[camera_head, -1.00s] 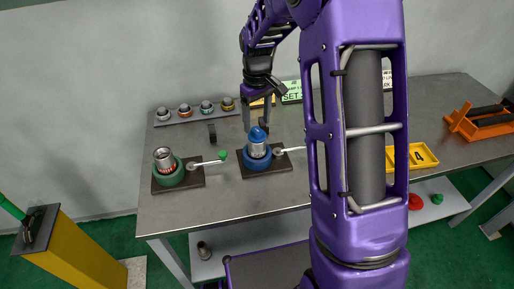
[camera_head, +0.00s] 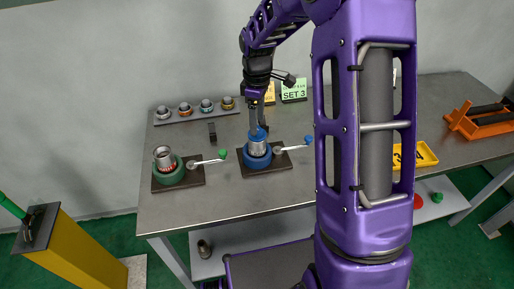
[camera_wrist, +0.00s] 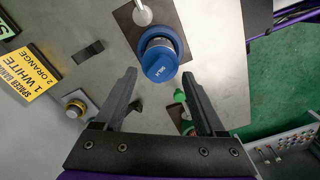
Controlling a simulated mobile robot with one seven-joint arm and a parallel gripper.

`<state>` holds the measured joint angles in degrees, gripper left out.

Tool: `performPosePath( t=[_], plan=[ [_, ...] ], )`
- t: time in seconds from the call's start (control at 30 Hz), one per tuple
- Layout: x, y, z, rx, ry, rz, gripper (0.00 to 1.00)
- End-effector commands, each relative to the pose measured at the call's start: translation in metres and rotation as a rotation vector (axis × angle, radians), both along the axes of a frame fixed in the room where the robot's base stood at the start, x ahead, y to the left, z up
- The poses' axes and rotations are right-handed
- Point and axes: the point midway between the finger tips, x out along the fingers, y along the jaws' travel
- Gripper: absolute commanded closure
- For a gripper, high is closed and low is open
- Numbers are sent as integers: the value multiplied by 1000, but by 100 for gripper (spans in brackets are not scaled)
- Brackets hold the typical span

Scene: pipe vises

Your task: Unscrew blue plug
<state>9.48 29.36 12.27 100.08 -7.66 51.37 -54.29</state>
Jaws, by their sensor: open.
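The blue plug (camera_head: 258,133) sits on top of an upright metal pipe (camera_head: 257,147). The pipe stands in the blue round vise (camera_head: 257,162) on a dark base plate. In the wrist view, the plug (camera_wrist: 160,64) is a round blue cap with small white lettering, just beyond my fingertips and roughly centred between them. My gripper (camera_head: 254,118) is above the plug, pointing down, with its fingers seen nearly edge-on. In the wrist view, my gripper (camera_wrist: 159,75) is open with nothing between the fingers. The pipe under the plug is mostly hidden there.
A green vise (camera_head: 168,176) holding a pipe stands to the left, its green-knobbed lever (camera_head: 222,154) reaching toward the blue vise. A blue-knobbed lever (camera_head: 308,140) extends right. Several ringed fittings sit on a strip (camera_head: 195,117) behind. A yellow sign (camera_wrist: 50,62) stands nearby. The front bench is clear.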

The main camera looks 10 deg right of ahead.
Motion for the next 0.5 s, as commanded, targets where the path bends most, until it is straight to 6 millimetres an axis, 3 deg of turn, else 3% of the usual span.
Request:
performPosePath(
  t=[0.2,0.5],
  plan=[
    [0,0,-17,0,1,-1,28],
    [0,0,-17,0,0,-1,28]
  ],
)
